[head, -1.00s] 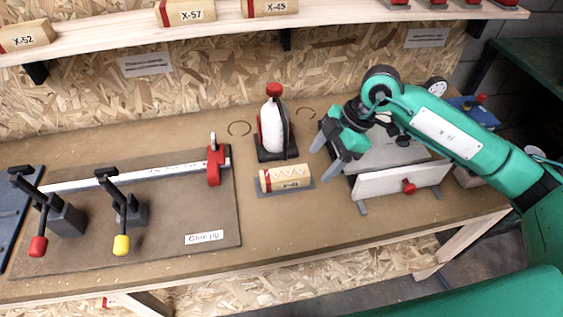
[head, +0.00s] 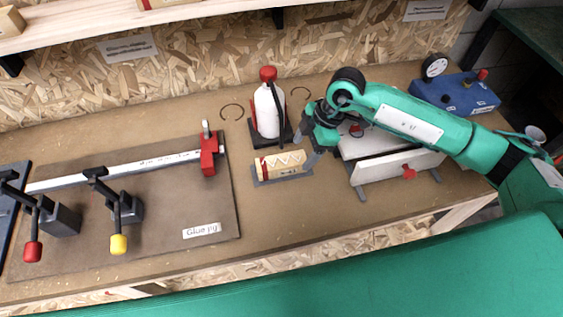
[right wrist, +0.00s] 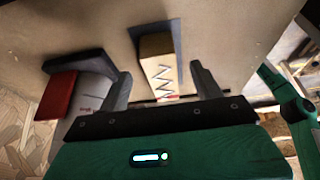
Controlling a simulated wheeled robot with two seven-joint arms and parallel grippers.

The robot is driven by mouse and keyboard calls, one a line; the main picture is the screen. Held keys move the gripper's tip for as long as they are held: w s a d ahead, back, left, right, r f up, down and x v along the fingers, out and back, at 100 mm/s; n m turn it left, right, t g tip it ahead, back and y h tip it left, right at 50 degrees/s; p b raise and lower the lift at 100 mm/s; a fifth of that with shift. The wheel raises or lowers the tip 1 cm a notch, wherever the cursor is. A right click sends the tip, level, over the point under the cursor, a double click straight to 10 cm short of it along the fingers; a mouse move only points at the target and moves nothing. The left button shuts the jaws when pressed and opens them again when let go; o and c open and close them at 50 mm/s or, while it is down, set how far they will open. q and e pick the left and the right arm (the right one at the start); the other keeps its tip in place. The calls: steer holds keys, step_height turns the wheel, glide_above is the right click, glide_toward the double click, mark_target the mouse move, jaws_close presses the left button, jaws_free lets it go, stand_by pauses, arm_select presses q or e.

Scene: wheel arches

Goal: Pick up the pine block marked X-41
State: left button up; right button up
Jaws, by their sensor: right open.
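My right gripper (head: 306,150) is open just right of the block's right end in the head view. In the right wrist view the block (right wrist: 158,62) appears between the two spread fingers (right wrist: 160,70), with no contact visible. My left gripper is not in view.
A white bottle with a red cap (head: 268,108) stands in a dark holder behind the block. The glue jig board (head: 150,225) with clamps lies left. Pine blocks sit on the shelf (head: 100,22).

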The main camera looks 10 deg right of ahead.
mark_target(297, 157)
steer(key=p+x, duration=0.1)
steer(key=x, duration=0.2)
steer(key=shift+a+f, duration=0.3)
steer(key=shift+a, duration=0.05)
steer(key=shift+a+f+p, duration=0.2)
steer(key=shift+f+p, duration=0.1)
steer(key=shift+f, duration=0.15)
steer(key=c, duration=1)
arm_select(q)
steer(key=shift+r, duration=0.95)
arm_select(e)
steer(key=shift+c, duration=0.7)
steer(key=shift+r, duration=0.1)
